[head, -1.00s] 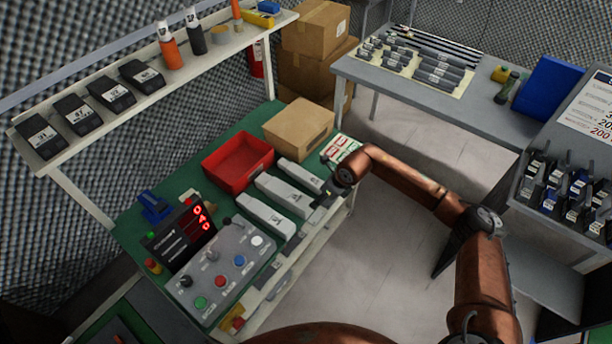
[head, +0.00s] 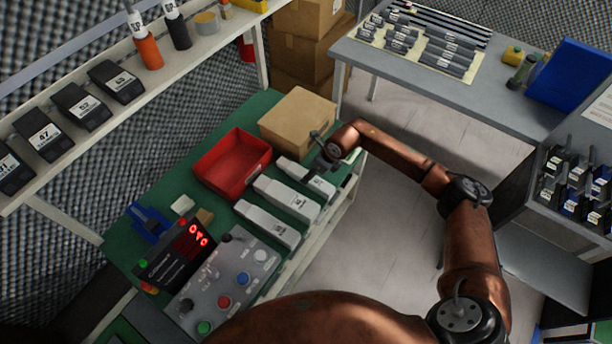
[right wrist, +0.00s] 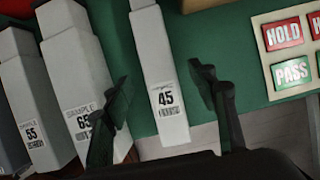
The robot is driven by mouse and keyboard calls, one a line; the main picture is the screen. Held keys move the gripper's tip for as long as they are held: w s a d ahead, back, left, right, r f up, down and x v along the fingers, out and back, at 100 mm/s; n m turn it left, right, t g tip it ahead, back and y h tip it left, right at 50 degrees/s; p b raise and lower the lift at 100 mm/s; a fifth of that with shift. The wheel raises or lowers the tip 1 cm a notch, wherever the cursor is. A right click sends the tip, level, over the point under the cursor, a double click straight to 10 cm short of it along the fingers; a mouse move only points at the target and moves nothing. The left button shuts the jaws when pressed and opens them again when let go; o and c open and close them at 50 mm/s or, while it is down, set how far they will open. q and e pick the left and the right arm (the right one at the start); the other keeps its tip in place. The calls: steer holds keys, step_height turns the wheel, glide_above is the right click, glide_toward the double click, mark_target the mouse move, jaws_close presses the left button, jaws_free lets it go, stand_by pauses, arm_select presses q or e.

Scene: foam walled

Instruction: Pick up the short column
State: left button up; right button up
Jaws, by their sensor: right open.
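Three pale grey columns lie side by side on the green bench. The one with a label reading 45 (right wrist: 160,85) is the narrowest in the right wrist view; it is the rightmost column (head: 297,172) in the head view. The column labelled 65 (right wrist: 75,70) and the one labelled 55 (right wrist: 22,90) lie to its left. My right gripper (right wrist: 160,77) is open, one finger on each side of the 45 column. Its fingers look apart from that column. In the head view my right gripper (head: 321,150) is over that column's far end. My left gripper is out of view.
A red tray (head: 232,192) and a cardboard box (head: 297,122) stand behind the columns. A control panel (head: 232,275) is at the near left. HOLD (right wrist: 283,33) and PASS (right wrist: 290,73) cards lie right of the 45 column. A shelf (head: 130,110) runs along the wall.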

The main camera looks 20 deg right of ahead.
steer(key=b+x, duration=0.1)
steer(key=x, duration=0.4)
steer(key=shift+w+a+f+b, duration=0.1)
steer(key=shift+w+a+b, duration=0.1)
steer(key=shift+b, duration=0.2)
steer(key=shift+f, duration=0.1)
jaws_close()
steer(key=shift+r, duration=0.25)
